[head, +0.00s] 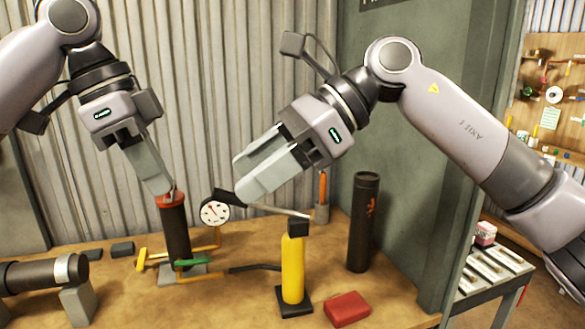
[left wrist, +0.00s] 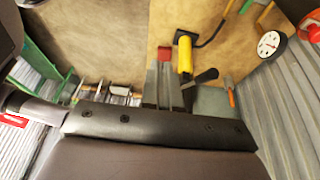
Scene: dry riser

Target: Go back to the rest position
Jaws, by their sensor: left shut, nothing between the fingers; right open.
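My left gripper (head: 170,190) is shut and empty. In the head view its fingertips overlap the red top of a black cylinder (head: 176,238); I cannot tell whether they touch it. In the left wrist view its fingers (left wrist: 164,70) are together, and a red block (left wrist: 165,53) shows just past their tips. My right gripper (head: 238,180) is open and empty. Its fingers point left and down, above the workbench and close to the round white gauge (head: 215,211) in the picture.
A yellow pump cylinder (head: 292,268) with a black lever stands on the workbench (head: 225,300). A tall black tube (head: 363,225) stands right of it, and the red block (head: 347,309) lies in front. A dark pipe (head: 35,273) on grey supports lies at left. A green post (head: 405,170) rises at right.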

